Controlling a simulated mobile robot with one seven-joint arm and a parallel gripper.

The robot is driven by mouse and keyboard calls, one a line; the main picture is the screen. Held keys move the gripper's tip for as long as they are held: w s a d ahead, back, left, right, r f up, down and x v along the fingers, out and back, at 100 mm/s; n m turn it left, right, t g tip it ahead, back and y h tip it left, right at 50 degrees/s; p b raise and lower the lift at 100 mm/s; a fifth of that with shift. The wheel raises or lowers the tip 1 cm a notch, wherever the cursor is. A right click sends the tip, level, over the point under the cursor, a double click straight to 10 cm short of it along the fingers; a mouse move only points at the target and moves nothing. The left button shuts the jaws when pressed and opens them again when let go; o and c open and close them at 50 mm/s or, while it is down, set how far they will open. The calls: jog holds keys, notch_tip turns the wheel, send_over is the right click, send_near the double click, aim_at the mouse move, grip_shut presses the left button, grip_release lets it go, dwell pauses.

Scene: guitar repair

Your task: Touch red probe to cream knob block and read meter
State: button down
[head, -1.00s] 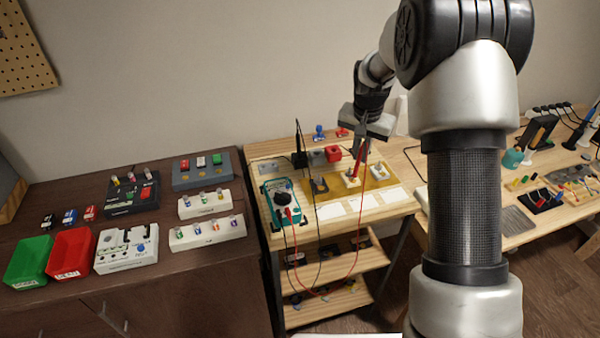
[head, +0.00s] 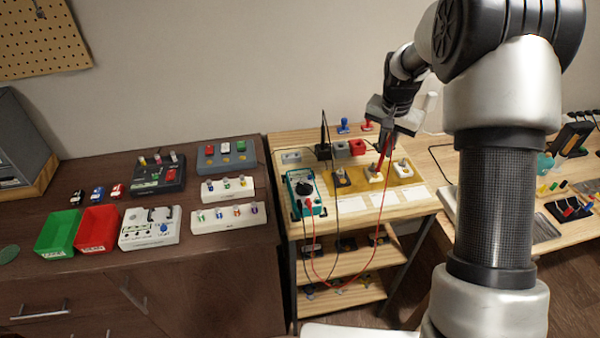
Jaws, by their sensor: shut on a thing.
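My gripper (head: 387,132) is shut on the red probe (head: 382,156) above the small wooden bench, with the probe pointing down. The probe's lower end is at the cream knob block (head: 375,178), the middle one on the mustard mat (head: 357,183). I cannot tell at this size whether the tip touches it. The teal meter (head: 304,193) with its dark dial stands left of the mat; its display is too small to read. A red lead (head: 312,262) hangs in a loop below the bench top between meter and probe.
A dark block (head: 341,179) and a pale block (head: 403,169) flank the cream one. White cards (head: 384,200) lie in front. A black upright probe (head: 323,150) and a red box (head: 357,147) stand behind. The dark cabinet at left holds green (head: 59,232) and red bins (head: 97,229).

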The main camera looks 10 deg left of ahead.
jog(key=shift+r+p, duration=1.55)
jog(key=shift+r, duration=1.2)
